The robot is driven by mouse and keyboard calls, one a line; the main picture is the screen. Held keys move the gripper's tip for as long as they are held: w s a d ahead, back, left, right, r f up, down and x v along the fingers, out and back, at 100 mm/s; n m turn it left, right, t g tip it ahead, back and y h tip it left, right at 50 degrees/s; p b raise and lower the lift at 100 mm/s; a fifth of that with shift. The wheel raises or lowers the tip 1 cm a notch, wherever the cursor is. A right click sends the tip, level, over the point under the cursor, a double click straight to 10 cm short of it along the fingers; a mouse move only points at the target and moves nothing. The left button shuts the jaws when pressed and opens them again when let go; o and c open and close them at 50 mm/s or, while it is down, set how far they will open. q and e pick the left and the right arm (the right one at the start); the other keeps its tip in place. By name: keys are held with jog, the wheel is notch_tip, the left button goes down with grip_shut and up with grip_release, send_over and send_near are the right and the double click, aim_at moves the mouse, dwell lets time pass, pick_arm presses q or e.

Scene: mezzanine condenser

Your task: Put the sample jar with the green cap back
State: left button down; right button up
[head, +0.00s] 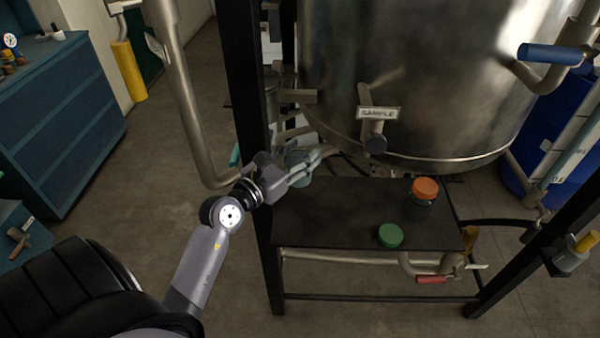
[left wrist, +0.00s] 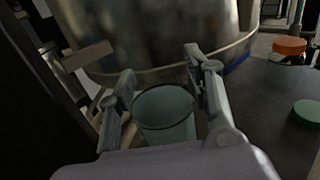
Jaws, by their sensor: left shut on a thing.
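An open glass jar (left wrist: 166,115) with no cap on it is between the fingers of my left gripper (left wrist: 160,85) in the left wrist view; it looks empty. In the head view my left gripper (head: 310,162) is shut on this jar (head: 297,168), which is partly hidden by the fingers, at the back left of the dark shelf (head: 330,215). I cannot tell whether the jar touches the shelf. A green cap (head: 390,235) lies flat by itself near the shelf's front edge; it also shows in the left wrist view (left wrist: 308,112). My right gripper is not in view.
A jar with an orange cap (head: 425,190) stands at the shelf's right. A steel vessel (head: 430,70) overhangs the back, with a tap under a SAMPLE sign (head: 378,113). A black post (head: 246,90) rises at the shelf's left. The shelf's middle is clear.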

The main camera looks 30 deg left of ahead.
pick_arm(q)
notch_tip(320, 180, down, 7)
jog(key=shift+d+r+b, duration=0.1)
jog(key=shift+b, duration=0.8)
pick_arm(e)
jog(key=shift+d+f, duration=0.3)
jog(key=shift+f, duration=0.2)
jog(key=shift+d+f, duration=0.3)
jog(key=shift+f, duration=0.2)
pick_arm(q)
jog(key=shift+f, duration=0.25)
jog(key=c, duration=1.1)
grip_release()
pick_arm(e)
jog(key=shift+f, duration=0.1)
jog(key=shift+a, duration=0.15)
